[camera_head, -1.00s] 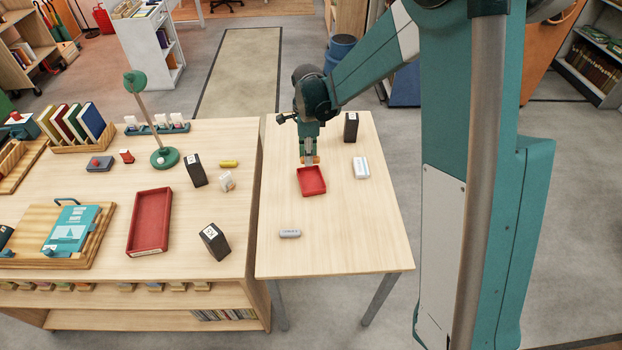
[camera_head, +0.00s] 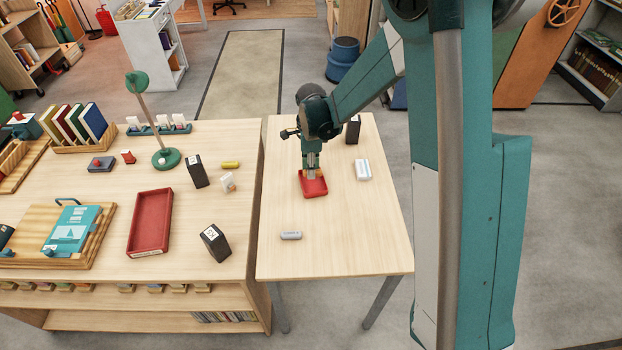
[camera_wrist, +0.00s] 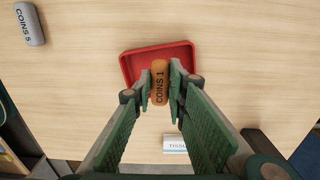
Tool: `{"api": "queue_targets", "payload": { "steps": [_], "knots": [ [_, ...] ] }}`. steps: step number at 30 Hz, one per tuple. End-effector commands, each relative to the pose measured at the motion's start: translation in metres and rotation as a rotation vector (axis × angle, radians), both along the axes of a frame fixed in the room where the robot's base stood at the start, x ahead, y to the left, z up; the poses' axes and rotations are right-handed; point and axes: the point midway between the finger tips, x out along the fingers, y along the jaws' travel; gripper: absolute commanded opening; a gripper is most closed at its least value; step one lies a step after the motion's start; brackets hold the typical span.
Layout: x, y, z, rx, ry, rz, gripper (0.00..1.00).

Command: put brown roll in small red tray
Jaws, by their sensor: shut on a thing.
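The brown roll (camera_wrist: 159,84), marked "COINS 1", is held between the two fingers of my gripper (camera_wrist: 160,88) in the wrist view. My gripper (camera_head: 312,176) is shut on it and points down at the small red tray (camera_head: 314,192) on the right table. In the wrist view the roll overlaps the inside of the small red tray (camera_wrist: 133,66), near its front wall. In the head view my gripper mostly hides the roll and part of the tray. I cannot tell whether the roll touches the tray floor.
A grey roll (camera_head: 291,236) lies in front of the tray, a white pack (camera_head: 363,169) to its right, and a black block (camera_head: 353,130) behind. The left table holds a larger red tray (camera_head: 150,222), a lamp (camera_head: 165,158) and black blocks.

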Motion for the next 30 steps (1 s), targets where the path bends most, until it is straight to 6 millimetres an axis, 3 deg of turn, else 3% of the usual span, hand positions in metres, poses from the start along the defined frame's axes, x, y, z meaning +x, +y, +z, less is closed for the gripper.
{"api": "queue_targets", "payload": {
  "steps": [16, 24, 30],
  "knots": [
    [0.000, 0.000, -0.012, 0.000, 0.000, 0.000, 0.01],
    [0.000, 0.000, -0.038, 0.000, 0.000, 0.000, 0.01],
    [0.000, 0.000, -0.046, 0.000, 0.000, 0.000, 0.01]
  ]
}}
